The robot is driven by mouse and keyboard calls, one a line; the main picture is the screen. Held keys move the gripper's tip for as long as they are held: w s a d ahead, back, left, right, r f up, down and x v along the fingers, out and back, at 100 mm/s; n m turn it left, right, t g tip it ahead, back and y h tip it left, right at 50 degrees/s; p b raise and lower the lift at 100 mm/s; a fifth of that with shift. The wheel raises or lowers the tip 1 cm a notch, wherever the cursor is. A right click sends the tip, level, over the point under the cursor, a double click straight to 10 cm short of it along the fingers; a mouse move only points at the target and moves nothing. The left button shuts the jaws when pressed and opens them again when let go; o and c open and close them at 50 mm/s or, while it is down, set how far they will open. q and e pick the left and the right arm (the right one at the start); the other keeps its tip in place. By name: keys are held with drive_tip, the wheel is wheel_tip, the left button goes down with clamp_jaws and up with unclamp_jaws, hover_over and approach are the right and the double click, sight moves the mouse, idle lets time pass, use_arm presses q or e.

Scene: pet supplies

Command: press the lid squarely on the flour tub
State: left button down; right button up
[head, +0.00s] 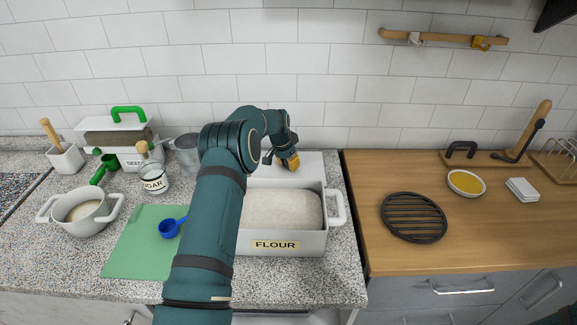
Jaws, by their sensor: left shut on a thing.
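The flour tub (285,243) is a white box labelled FLOUR near the front of the speckled counter. It is open at the top and holds a pale mound of flour (283,209). Its right handle shows; its left side is hidden behind my left arm. A flat white lid (310,166) shows behind the tub's back rim, off the opening. My left gripper (291,162) is at the lid, shut on its handle, which is mostly hidden. I cannot tell whether the lid touches the counter. My right gripper is not in view.
A green mat (133,252) with a blue scoop (170,228), a sugar jar (154,181), a white pot (82,212) and a seed box (118,142) stand left. On the wooden counter right are a black trivet (414,217) and a yellow-filled bowl (466,183).

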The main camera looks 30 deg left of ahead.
sight(287, 169)
use_arm(q)
wheel_tip(287, 169, up, 9)
drive_tip(key=shift+f, duration=0.15)
drive_tip(key=s+d+r, duration=0.3)
drive_tip(key=s, duration=0.5)
drive_tip(key=s+d+r+p, duration=0.1)
drive_tip(key=s+d+r, duration=0.2)
drive_tip(key=s, duration=0.5)
drive_tip(key=s+d+r+p, duration=0.1)
drive_tip(key=s+d+r, duration=0.2)
drive_tip(key=s+d, duration=0.2)
drive_tip(key=s, duration=0.2)
drive_tip(key=shift+s+r, duration=0.35)
drive_tip(key=shift+s, duration=0.05)
drive_tip(key=shift+f, duration=0.15)
wheel_tip(287, 169, down, 6)
drive_tip(key=b, duration=0.5)
drive_tip(key=shift+f, duration=0.25)
idle(0.5)
